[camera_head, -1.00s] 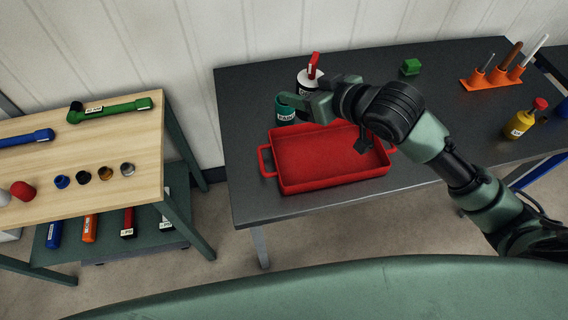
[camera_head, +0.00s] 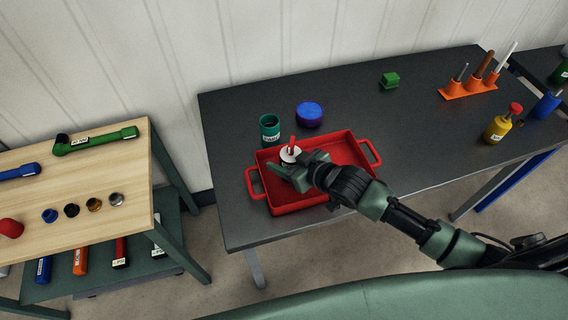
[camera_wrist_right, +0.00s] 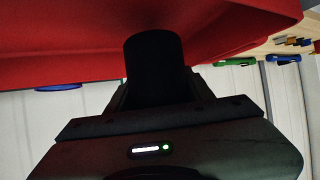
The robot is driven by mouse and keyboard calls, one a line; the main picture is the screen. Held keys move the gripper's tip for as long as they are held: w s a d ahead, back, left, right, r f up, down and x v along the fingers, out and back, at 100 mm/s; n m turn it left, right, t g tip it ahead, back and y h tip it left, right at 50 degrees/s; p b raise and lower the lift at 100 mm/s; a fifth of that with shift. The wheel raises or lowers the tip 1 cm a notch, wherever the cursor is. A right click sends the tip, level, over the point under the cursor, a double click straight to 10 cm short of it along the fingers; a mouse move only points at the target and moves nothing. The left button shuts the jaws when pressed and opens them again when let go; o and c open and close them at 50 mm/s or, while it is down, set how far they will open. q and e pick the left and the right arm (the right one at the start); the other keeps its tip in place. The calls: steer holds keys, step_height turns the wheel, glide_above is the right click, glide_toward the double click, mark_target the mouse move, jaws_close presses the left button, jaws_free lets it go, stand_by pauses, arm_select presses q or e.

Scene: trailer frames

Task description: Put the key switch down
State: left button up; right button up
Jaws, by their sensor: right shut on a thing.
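The key switch (camera_head: 290,153) has a white top with a red key standing up from it. My right gripper (camera_head: 291,166) is shut on it, over the left part of the red tray (camera_head: 371,152). In the right wrist view the key switch shows as a dark cylinder (camera_wrist_right: 155,68) between the jaws, against the red tray (camera_wrist_right: 60,50). The gripper hides its lower part in the head view, and I cannot tell whether its base touches the tray floor. My left gripper is not in view.
A green cup (camera_head: 269,128) and a blue round piece (camera_head: 309,114) stand behind the tray. A green block (camera_head: 390,80), an orange tool holder (camera_head: 468,89) and a yellow bottle (camera_head: 498,128) are farther right. The dark table (camera_head: 420,125) is clear between them and the tray.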

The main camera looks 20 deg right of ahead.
steer(key=shift+f, duration=1.25)
steer(key=o, duration=1.5)
steer(key=shift+f, duration=0.15)
steer(key=b+v, duration=0.1)
steer(key=v, duration=1)
steer(key=shift+s, duration=0.1)
steer(key=shift+s+d+r, duration=0.2)
steer(key=shift+s+r, duration=0.1)
steer(key=shift+r, duration=0.1)
